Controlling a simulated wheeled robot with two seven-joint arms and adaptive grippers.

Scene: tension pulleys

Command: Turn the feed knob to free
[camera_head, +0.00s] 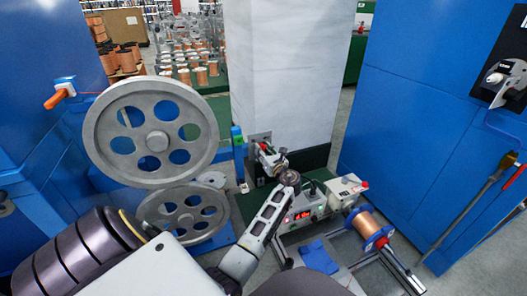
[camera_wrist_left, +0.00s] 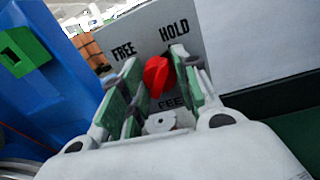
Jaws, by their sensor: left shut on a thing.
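The red feed knob (camera_wrist_left: 157,76) sits on a grey plate (camera_wrist_left: 140,48) in the left wrist view. FREE is printed at the plate's upper left, HOLD at its upper right, and a partly covered word below the knob. The knob leans toward the upper right; its exact pointing is hard to tell. My left gripper (camera_wrist_left: 154,84) has its green-padded fingers on either side of the knob and is shut on it. My right gripper is not in view.
Two large grey pulleys (camera_head: 112,140) stand left of my arm. A control box with a red display (camera_head: 303,214) and a copper spool (camera_head: 366,223) are at the right. Blue cabinets (camera_head: 400,120) flank the pale column (camera_head: 282,70).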

